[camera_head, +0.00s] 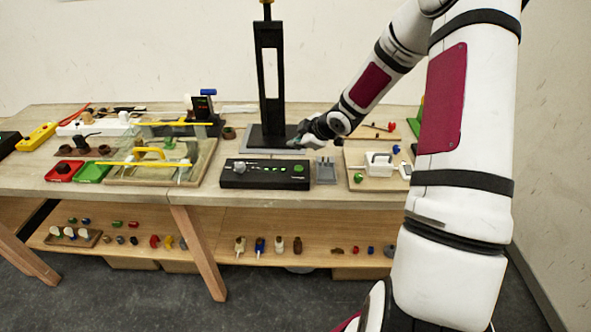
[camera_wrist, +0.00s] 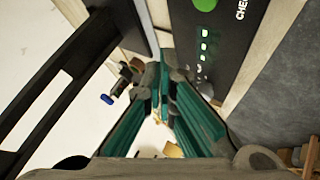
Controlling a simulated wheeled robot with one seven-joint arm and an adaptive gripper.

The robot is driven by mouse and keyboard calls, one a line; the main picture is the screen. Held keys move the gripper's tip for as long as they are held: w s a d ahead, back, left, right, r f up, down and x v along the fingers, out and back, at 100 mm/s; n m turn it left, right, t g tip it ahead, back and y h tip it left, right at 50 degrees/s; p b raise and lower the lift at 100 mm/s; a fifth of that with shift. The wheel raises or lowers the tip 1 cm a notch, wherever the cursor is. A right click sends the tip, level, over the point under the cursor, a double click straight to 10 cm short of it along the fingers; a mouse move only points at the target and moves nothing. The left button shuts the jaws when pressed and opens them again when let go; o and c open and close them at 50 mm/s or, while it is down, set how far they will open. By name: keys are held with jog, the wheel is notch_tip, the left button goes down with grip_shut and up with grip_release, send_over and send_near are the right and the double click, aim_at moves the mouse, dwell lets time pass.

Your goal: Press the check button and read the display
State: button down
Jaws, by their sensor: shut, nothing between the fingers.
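A black panel box (camera_head: 265,175) sits near the table's front edge. In the wrist view the panel (camera_wrist: 240,30) shows a round green button (camera_wrist: 203,4) beside partly cut-off lettering "CHE", with several small green lit marks in a row. A small upright black unit with a lit display (camera_head: 203,108) stands further back left; its reading is too small to tell. My gripper (camera_head: 298,141) is shut and empty, behind the panel's right end, by the base of a tall black frame. In the wrist view its teal fingers (camera_wrist: 164,70) lie beside the panel, apart from the button.
The tall black frame (camera_head: 257,80) stands close to my gripper's left. A small grey tray (camera_head: 325,171) and a wooden board with a white device (camera_head: 379,163) lie to the right. A glass-like fixture with yellow bars (camera_head: 165,158) fills the left. Small parts lie on the lower shelf.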

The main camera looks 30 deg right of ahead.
jog(key=b, duration=0.3)
send_over(297, 169)
notch_tip(297, 169, down, 4)
jog(key=shift+f, duration=0.1)
jog(key=shift+s+f+b, duration=0.1)
jog(key=shift+f+b, duration=0.6)
jog(key=shift+f, duration=0.3)
dwell(0.5)
jog(key=shift+f, duration=0.4)
jog(key=shift+f+b, duration=0.3)
jog(key=shift+f, duration=0.1)
dwell(0.5)
jog(key=shift+r, duration=0.2)
jog(key=shift+r+p, duration=0.65)
jog(key=shift+p, duration=0.2)
